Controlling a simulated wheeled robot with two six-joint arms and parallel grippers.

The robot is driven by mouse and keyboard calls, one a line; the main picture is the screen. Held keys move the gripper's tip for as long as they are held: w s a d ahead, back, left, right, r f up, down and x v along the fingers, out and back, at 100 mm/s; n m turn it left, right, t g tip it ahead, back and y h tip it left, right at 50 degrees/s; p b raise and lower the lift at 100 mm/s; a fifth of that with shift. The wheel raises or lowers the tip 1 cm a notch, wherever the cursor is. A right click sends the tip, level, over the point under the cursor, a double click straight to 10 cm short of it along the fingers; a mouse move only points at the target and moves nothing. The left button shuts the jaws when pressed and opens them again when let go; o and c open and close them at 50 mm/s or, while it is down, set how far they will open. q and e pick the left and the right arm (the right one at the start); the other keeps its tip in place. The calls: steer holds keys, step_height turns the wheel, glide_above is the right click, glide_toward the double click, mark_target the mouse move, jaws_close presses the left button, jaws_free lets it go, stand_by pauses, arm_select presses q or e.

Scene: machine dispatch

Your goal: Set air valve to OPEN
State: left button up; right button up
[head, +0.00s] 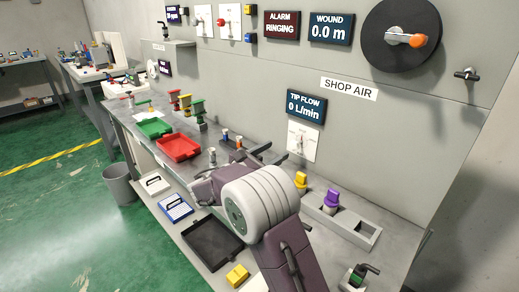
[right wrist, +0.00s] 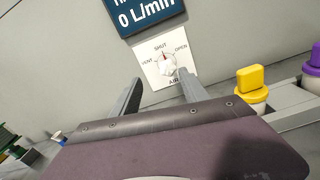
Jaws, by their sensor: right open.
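The air valve (head: 302,141) is a white plate with a small knob on the grey wall, below the TIP FLOW display (head: 306,105), which reads 0 L/min. In the right wrist view the valve knob (right wrist: 167,64) is white with a red mark pointing up, near SHUT. VENT is at the left and OPEN at the right. My right gripper (head: 262,152) is open and empty, in front of and below the plate. In the right wrist view its fingers (right wrist: 159,82) stand either side of the knob's line, apart from it. My left gripper is not in view.
A yellow-topped piece (head: 301,182) and a purple-topped piece (head: 331,200) stand in a grey holder right of the gripper. A red tray (head: 178,148) and green tray (head: 154,128) lie on the bench at left. A reel (head: 400,34) hangs on the upper wall.

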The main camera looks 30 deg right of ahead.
mark_target(293, 147)
steer(key=shift+s+f, duration=0.25)
steer(key=shift+f, duration=0.5)
steer(key=x, duration=0.6)
steer(key=b+x, duration=0.1)
steer(key=x, duration=0.2)
steer(key=shift+s+d+r, duration=0.1)
steer(key=shift+s+r, duration=0.05)
steer(key=shift+s, duration=0.2)
jaws_close()
